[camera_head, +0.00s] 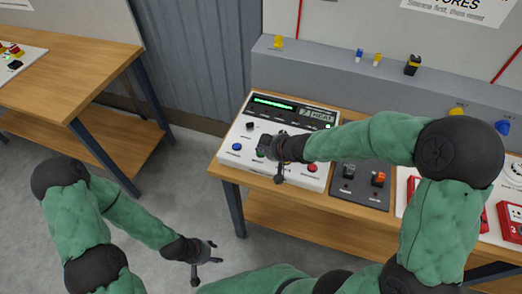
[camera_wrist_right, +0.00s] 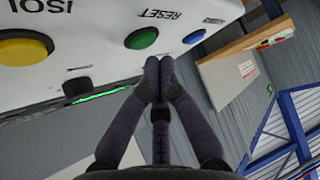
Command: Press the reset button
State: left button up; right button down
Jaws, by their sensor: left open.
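The reset button is the green button (camera_wrist_right: 141,38) beside the RESET lettering, on a white console (camera_head: 228,163) on the wooden bench. In the head view a small green patch shows at the fingers (camera_head: 260,154). My right gripper (camera_wrist_right: 158,75) has its fingers together with nothing between them. Its tips are close to the green button in the wrist view, and I cannot tell whether they touch the panel. In the head view, the right hand (camera_head: 268,148) hides part of the console. My left gripper (camera_head: 207,262) is open and empty, low over the floor in front of the bench.
Close by on the console are a blue button (camera_wrist_right: 194,37), a yellow button (camera_wrist_right: 26,47) and a red button (camera_head: 312,167). A dark switch box (camera_head: 360,185) stands to the right. Another table (camera_head: 75,65) is at left. Floor between the tables is clear.

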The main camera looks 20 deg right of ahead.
aim_at(262, 155)
notch_tip(262, 155, up, 5)
jog(key=p, duration=0.5)
dwell(0.3)
jog(key=shift+f, duration=0.1)
dwell(0.8)
